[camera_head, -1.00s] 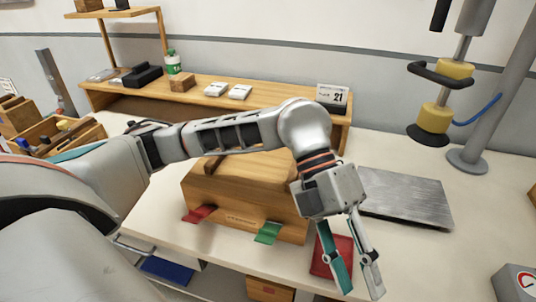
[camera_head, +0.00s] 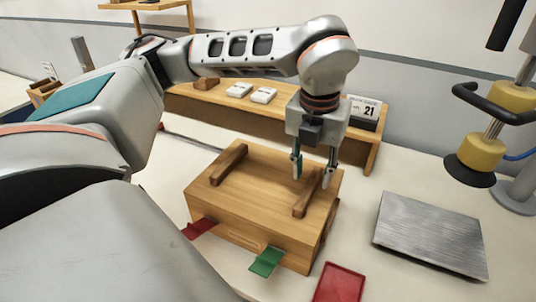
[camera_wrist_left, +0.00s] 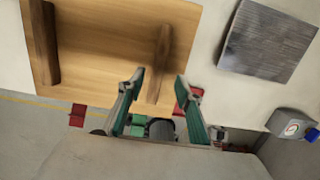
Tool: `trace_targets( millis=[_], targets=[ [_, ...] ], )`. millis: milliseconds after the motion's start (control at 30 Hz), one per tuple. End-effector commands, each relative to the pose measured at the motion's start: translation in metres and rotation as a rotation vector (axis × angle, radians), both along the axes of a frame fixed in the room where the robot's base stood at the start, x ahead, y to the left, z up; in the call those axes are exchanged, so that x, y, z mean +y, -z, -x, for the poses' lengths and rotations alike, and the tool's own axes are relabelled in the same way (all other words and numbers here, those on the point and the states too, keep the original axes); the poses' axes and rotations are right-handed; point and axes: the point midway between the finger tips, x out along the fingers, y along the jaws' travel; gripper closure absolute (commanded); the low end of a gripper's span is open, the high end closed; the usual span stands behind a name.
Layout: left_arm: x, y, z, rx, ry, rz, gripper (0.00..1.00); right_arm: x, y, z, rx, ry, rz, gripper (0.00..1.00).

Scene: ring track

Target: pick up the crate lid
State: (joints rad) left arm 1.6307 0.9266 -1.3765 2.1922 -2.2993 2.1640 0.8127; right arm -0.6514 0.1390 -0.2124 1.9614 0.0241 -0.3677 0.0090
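The crate lid (camera_head: 262,170) is a flat wooden board on top of the wooden crate (camera_head: 235,232), with two dark raised bars. The left bar (camera_head: 229,164) is bare. My left gripper (camera_head: 312,180) points down at the right bar (camera_head: 303,203), open, one finger on each side as seen from the head. I cannot tell whether the fingertips are above the bar or beside it. In the left wrist view, the lid (camera_wrist_left: 105,40) fills the upper left and the right bar (camera_wrist_left: 160,62) lines up with the gap between the open fingers (camera_wrist_left: 160,79). My right gripper is out of view.
A red tab (camera_head: 199,229) and a green tab (camera_head: 266,262) stick out at the crate's front. A red tray (camera_head: 339,284) and a metal plate (camera_head: 431,236) lie to the right. A wooden shelf with a calendar (camera_head: 366,112) stands behind.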

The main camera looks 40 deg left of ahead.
Motion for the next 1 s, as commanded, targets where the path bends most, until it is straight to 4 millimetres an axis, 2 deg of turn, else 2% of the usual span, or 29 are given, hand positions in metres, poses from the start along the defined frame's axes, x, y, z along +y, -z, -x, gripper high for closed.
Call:
trace_targets(
  millis=[200,300,567,600,733,1000],
  targets=[
    [0.006,0.032,-0.003,0.005,-0.001,0.000,0.65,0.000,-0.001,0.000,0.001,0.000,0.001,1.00],
    [0.006,0.041,-0.005,0.004,0.000,0.000,0.65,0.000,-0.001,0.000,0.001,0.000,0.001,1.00],
    [0.006,0.044,-0.005,0.002,0.001,0.000,0.65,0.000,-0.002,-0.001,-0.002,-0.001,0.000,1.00],
    [0.006,0.044,-0.005,0.002,0.001,0.000,0.68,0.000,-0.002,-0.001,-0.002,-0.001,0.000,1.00],
    [0.006,0.043,-0.005,0.002,0.001,0.000,1.00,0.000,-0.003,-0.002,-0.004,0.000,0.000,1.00],
    [0.006,0.043,-0.005,0.001,0.000,0.001,1.00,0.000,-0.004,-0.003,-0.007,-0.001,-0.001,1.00]
  ],
)
